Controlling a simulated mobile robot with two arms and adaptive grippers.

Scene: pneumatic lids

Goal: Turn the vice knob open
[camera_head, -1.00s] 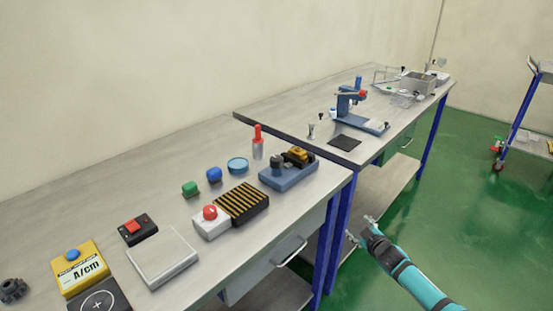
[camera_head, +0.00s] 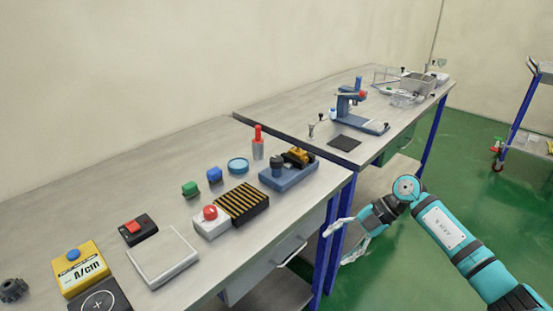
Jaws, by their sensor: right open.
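A blue vice-like device (camera_head: 290,181) sits near the right front corner of the near bench. A dark round knob (camera_head: 278,162) stands on its left part, and a yellow and black part (camera_head: 298,156) is at its back right. My right gripper (camera_head: 335,246) is open and empty, in front of the near bench's right end. It is below and to the right of the device, apart from it, with its fingers pointing left. My left gripper is not in view.
On the near bench (camera_head: 90,215), a black-and-yellow striped block (camera_head: 242,202), a red-button box (camera_head: 211,222) and a red-topped cylinder (camera_head: 258,145) stand near the device. A drawer handle (camera_head: 291,252) juts from the bench front. A second bench (camera_head: 290,110) stands behind.

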